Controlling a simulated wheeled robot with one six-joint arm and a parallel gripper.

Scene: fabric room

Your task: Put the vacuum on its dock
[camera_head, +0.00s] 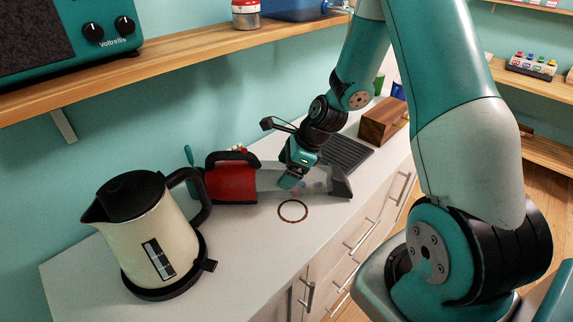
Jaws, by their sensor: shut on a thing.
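The handheld vacuum (232,182) has a red body, a black top handle, a clear front section and a dark nozzle at its right end. It lies lengthwise across the white counter, behind the kettle. My gripper (289,182) reaches down from the upper right and is shut on the vacuum's clear middle section. The gripper hides part of that section, and I cannot tell whether the vacuum is lifted off the counter. No thing in view is clearly the dock; a dark ribbed slab (346,153) lies just behind the nozzle, and I cannot tell whether that is it.
A cream kettle (155,240) with a black lid and base stands at the front left. A thin brown ring (293,211) lies on the counter (250,245) before the vacuum. A wooden block (384,120) stands at the back right. A wooden shelf (190,60) overhangs the back.

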